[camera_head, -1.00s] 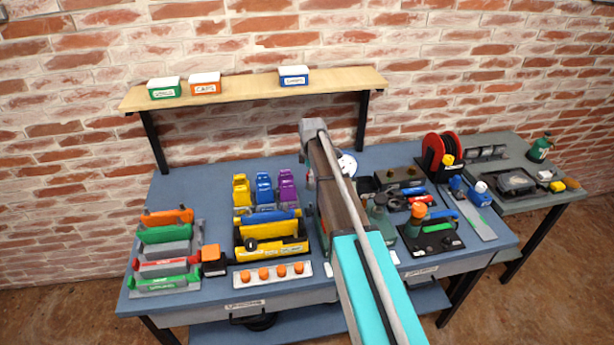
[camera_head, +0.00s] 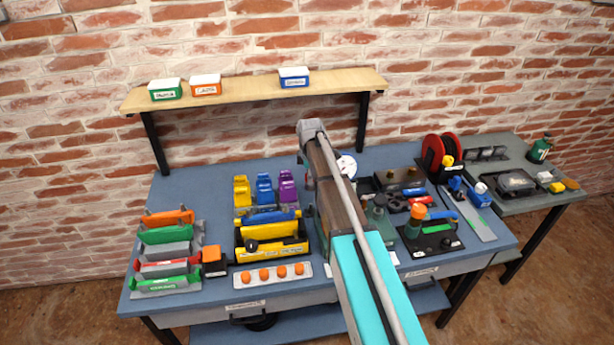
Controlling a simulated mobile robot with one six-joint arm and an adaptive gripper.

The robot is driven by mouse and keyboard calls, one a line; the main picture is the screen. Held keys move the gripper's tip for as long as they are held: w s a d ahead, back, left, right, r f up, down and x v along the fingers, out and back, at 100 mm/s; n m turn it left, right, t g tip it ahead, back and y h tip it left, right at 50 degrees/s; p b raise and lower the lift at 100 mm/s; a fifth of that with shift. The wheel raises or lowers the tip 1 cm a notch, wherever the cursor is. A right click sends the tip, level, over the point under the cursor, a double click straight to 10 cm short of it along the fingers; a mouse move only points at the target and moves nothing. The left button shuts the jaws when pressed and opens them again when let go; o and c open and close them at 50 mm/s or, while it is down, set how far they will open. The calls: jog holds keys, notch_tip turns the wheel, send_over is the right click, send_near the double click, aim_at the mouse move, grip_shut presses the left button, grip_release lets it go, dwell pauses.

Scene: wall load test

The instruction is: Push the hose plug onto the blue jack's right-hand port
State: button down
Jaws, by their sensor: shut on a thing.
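Yellow, blue and purple units stand in a row at the back of the blue workbench (camera_head: 215,185). The blue one (camera_head: 265,188), between the yellow and purple units, looks like the blue jack. Its ports are too small to make out. My arm (camera_head: 345,215) reaches over the bench from the bottom, right of this row. My gripper is hidden behind the arm, and I cannot make out the hose plug or what is held.
A yellow tool tray (camera_head: 270,251) and a strip with orange knobs (camera_head: 270,275) lie in front of the row. Coloured racks (camera_head: 165,255) stand at left. A red hose reel (camera_head: 440,152) and bottles stand at right. A wooden shelf (camera_head: 240,93) hangs above the bench.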

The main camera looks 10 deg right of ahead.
jog(key=s+a+r+p, duration=0.7)
jog(key=s+a+r, duration=0.1)
jog(key=a, duration=0.2)
jog(key=shift+w+d+f+b, duration=0.1)
jog(key=shift+f+b, duration=1.2)
jog(key=shift+f, duration=0.15)
jog(key=shift+w+d+f+b, duration=0.1)
jog(key=shift+f+b, duration=1.2)
jog(key=shift+f, duration=0.15)
jog(key=shift+f+b, duration=1.3)
jog(key=shift+c, duration=1)
grip_release()
